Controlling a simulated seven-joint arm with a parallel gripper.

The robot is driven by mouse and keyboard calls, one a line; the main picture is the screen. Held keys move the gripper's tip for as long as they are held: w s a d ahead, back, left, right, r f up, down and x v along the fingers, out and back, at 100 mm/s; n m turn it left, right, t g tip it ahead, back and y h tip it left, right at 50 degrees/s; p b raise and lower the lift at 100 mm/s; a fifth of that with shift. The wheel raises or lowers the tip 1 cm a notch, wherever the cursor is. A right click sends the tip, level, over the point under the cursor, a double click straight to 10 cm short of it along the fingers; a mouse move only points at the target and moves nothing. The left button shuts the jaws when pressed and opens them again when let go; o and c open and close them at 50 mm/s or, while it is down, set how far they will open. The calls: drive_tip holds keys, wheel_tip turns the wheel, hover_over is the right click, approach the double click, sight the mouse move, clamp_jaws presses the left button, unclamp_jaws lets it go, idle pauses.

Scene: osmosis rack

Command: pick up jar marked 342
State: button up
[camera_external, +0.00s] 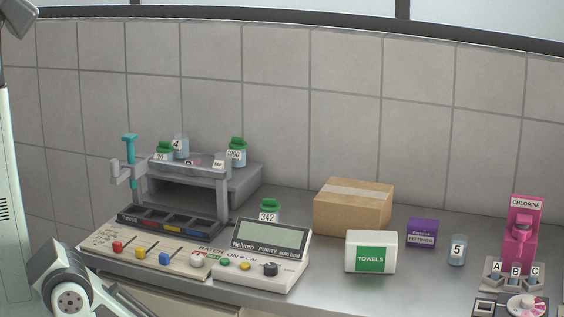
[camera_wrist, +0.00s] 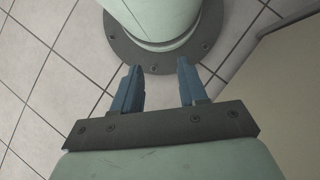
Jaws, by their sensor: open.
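The jar marked 342 (camera_external: 268,212) has a green lid and a white label. It stands on the grey counter behind the Nelvoro purity meter (camera_external: 268,250), which hides its lower part. My gripper (camera_wrist: 160,88) shows in the wrist view with its two blue fingers apart and nothing between them. It points down at the tiled floor and my own base, away from the counter. The jar is not in the wrist view. In the external view only part of my arm shows at the lower left, and the fingers are out of sight.
A rack (camera_external: 172,222) with a teal handle stands left of the jar. Other jars, one marked 1000 (camera_external: 237,155), stand on the raised shelf (camera_external: 250,181) behind. A cardboard box (camera_external: 352,212), towels box (camera_external: 371,252), purple box (camera_external: 422,233) and pink chlorine dispenser (camera_external: 521,235) stand to the right.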

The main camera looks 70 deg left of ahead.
idle(0.3)
drive_tip(key=o, duration=0.8)
drive_tip(key=shift+o, duration=0.2)
